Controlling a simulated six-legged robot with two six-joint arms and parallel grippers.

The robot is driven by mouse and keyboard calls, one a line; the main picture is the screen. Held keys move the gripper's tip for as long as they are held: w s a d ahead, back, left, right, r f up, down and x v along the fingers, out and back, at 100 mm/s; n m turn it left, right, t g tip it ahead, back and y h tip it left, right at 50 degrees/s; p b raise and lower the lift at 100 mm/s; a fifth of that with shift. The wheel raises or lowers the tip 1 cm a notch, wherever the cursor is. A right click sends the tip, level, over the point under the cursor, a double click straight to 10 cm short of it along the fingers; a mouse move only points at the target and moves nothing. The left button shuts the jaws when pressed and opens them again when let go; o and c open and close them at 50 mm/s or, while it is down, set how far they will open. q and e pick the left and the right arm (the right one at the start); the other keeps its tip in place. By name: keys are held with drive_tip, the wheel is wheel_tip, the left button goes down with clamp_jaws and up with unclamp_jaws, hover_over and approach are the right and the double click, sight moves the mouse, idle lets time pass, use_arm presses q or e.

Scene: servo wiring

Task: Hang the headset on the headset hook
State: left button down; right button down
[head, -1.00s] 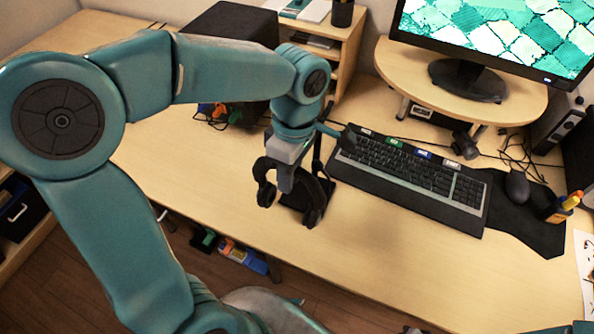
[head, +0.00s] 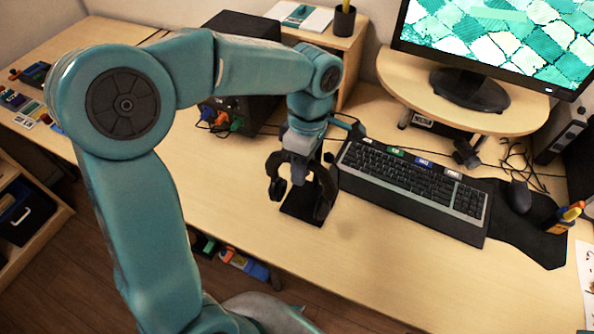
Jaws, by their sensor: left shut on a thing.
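The black headset (head: 323,198) hangs from my left gripper (head: 299,178), which is shut on its headband. One ear cup hangs to the left and the other to the right. Directly below in the picture is a black square base plate (head: 301,213) on the desk, apparently the foot of the headset stand. The stand's upright and hook are mostly hidden behind my gripper and the headset. I cannot tell whether the headband touches the hook. My right gripper is out of view.
A keyboard (head: 415,185) on a dark mat lies just right of the headset, with a mouse (head: 520,196) beyond. A monitor (head: 490,45) stands on a riser (head: 440,108) behind. A black box (head: 240,112) with cables stands at the back left. The front desk strip is clear.

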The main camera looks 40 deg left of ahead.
use_arm(q)
drive_tip(key=shift+w+a+p, duration=0.2)
drive_tip(key=shift+w+p, duration=0.05)
drive_tip(key=shift+w, duration=0.45)
drive_tip(key=shift+w+a+p, duration=0.2)
drive_tip(key=shift+w, duration=0.55)
drive_tip(key=shift+w+a+p, duration=0.2)
drive_tip(key=shift+w+p, duration=0.05)
drive_tip(key=shift+w, duration=0.45)
drive_tip(key=shift+w+a+f, duration=0.15)
drive_tip(key=shift+w+f, duration=0.5)
drive_tip(key=shift+f, duration=0.15)
drive_tip(key=c, duration=1)
unclamp_jaws()
drive_tip(key=shift+o, duration=0.2)
drive_tip(key=shift+r, duration=0.1)
